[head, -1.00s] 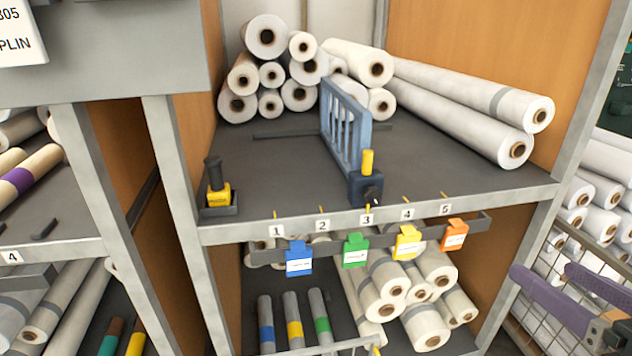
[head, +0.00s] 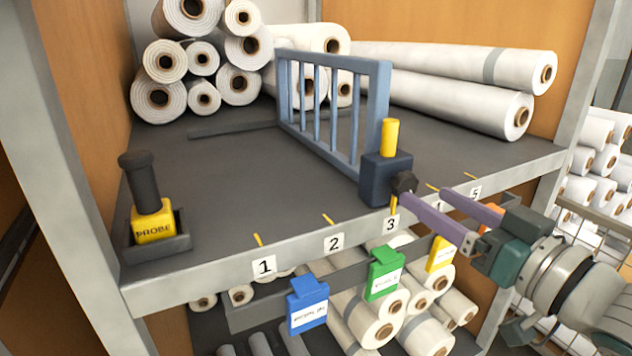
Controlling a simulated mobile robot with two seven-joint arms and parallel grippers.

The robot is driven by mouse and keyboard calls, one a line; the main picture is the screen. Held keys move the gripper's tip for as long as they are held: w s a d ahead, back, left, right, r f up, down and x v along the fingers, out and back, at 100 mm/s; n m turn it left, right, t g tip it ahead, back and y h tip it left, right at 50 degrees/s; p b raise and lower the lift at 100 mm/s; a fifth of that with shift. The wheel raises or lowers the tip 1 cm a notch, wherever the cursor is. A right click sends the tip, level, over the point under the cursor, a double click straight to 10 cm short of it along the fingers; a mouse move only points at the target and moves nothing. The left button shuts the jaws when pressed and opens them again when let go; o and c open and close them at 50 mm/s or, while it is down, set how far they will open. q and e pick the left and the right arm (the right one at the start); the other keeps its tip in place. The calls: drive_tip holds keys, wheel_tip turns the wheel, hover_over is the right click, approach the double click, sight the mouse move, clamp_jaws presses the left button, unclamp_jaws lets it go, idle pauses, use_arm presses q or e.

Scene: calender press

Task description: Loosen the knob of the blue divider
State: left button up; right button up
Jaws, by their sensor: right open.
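The blue divider (head: 333,66) stands upright on the shelf, a barred frame running from front to back. Its dark blue foot block (head: 385,178) sits at the shelf's front edge above the label 3, with a yellow upright pin (head: 390,137) on top. The black knob (head: 404,184) is on the front right side of the block. My right gripper (head: 431,194) is open with purple fingers pointing left towards the knob. The nearer fingertip looks close to the knob; I cannot tell whether it touches. My left gripper is not in view.
White rolls (head: 200,60) are stacked at the back left, and long rolls (head: 460,90) lie at the right. A yellow probe (head: 153,225) with a black handle stands in a holder at the front left. Blue (head: 308,300), green and yellow tags hang below the shelf edge.

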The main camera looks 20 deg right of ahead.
sight(410, 186)
drive_tip(key=shift+w+a, duration=0.15)
drive_tip(key=shift+w, duration=1.75)
clamp_jaws()
